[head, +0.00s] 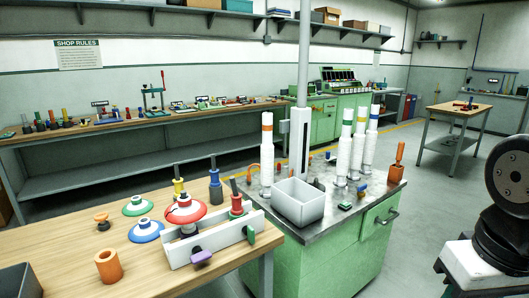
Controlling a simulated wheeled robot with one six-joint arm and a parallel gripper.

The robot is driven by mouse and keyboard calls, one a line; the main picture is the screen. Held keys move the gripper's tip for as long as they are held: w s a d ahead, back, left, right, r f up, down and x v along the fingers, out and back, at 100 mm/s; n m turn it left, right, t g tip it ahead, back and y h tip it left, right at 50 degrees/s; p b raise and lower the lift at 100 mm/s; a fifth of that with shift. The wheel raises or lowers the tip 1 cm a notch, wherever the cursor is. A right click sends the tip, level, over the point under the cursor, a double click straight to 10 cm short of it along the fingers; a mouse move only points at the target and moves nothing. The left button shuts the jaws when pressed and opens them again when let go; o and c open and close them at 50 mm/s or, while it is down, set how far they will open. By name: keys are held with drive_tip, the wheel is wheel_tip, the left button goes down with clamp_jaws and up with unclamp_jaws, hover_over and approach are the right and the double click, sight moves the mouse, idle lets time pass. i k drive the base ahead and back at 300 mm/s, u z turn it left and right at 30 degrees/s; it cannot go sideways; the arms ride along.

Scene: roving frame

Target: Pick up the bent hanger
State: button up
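I cannot make out a bent hanger anywhere in the head view. Many small parts on the far bench are too small to tell apart. My gripper is not in view; only dark, rounded links of my own arm show at the right edge.
A wooden workbench (60,245) in front holds a grey rack (190,247), a red-and-white domed part (186,209) and an orange cup (109,265). A green cabinet (330,250) carries a pale open bin (300,203) and tall white cylinders. Floor is clear toward a small table (455,109).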

sight(237, 209)
drive_tip(key=z, duration=0.05)
drive_tip(key=i, duration=1.35)
drive_tip(key=u, duration=0.1)
drive_tip(key=k, duration=1.3)
drive_tip(key=u, duration=1.5)
drive_tip(key=i, duration=0.5)
drive_tip(key=u, duration=0.05)
